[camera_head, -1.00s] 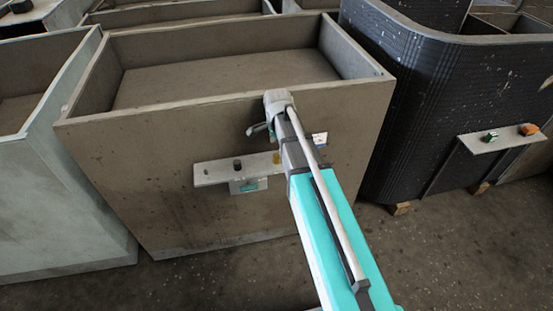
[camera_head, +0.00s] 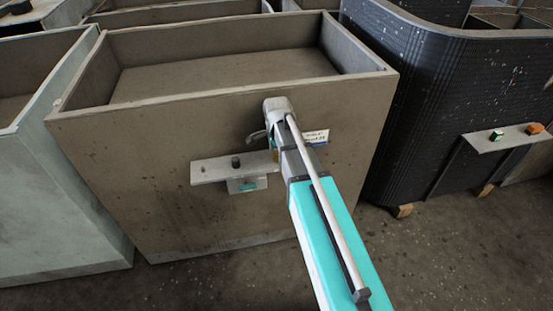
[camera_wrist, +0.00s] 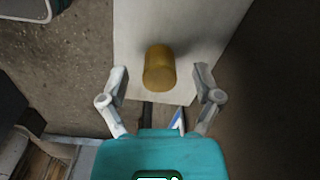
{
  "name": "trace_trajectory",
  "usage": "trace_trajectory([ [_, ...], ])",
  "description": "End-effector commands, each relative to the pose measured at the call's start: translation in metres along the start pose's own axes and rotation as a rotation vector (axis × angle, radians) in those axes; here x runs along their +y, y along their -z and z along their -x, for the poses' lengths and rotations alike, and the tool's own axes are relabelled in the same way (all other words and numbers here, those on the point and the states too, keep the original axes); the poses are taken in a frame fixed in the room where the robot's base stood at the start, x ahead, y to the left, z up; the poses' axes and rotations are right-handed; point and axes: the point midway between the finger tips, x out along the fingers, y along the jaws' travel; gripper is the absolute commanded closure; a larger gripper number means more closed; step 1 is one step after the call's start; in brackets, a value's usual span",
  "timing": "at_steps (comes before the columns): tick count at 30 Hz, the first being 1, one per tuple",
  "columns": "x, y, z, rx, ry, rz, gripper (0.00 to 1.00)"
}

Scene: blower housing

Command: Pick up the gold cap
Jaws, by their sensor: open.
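The gold cap (camera_wrist: 159,67) stands on a pale shelf plate (camera_wrist: 135,25) in the wrist view. In the head view it is almost wholly hidden behind my arm, at the right end of the shelf plate (camera_head: 210,172). My gripper (camera_wrist: 160,74) is open and empty, with one finger on each side of the cap in the wrist picture. There are gaps between the cap and both fingers. I cannot tell the height of the fingertips above the cap.
A dark knob (camera_head: 236,162) stands on the same shelf, left of my arm. The shelf sticks out from a large brown open bin (camera_head: 150,190). A white label (camera_head: 316,136) is on the bin wall, right of my arm. A black ribbed bin (camera_head: 420,110) stands to the right.

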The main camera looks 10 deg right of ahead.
Motion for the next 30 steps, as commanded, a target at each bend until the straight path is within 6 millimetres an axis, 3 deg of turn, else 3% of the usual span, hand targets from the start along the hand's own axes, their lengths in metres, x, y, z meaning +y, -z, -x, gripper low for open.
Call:
trace_trajectory([
  [18,0.0,0.0001,-0.0008,0.0,0.0,0.0,0.18],
  [30,0.0,0.0,-0.0008,0.0,0.0,0.0,0.91],
])
